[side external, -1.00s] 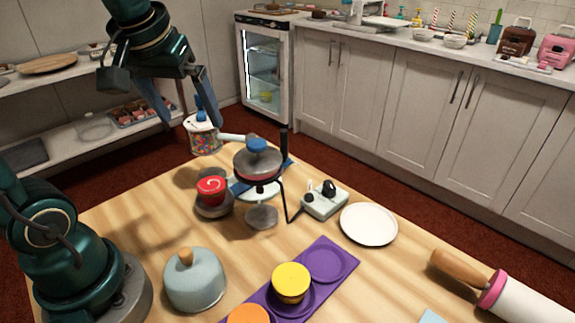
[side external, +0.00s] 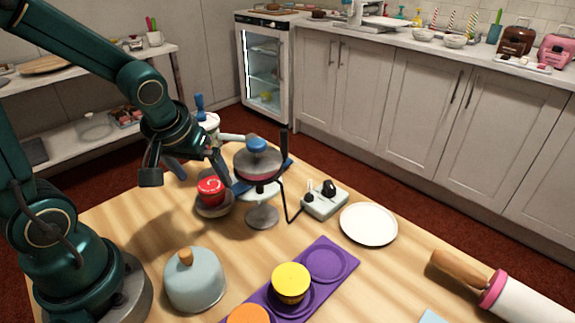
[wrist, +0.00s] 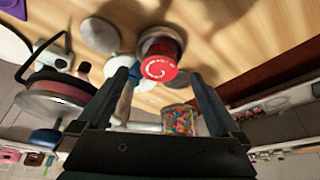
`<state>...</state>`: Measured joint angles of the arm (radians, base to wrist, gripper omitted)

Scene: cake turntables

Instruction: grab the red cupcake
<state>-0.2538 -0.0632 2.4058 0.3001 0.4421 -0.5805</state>
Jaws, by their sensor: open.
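The red cupcake (side external: 210,189) with a pale swirl on top sits on a small grey round stand (side external: 214,208) on the table. My gripper (side external: 200,172) is open and empty, tilted, just above and behind the cupcake, with one finger on each side of it in the picture. In the wrist view the red cupcake (wrist: 160,64) shows just beyond and between the fingertips of my gripper (wrist: 160,78). I see no contact between the fingers and the cupcake.
A waffle-iron-like device (side external: 257,163) on a stand is close right of the cupcake. A candy jar (wrist: 178,119) stands behind. A purple tray (side external: 327,262) holds a yellow cupcake (side external: 291,281).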

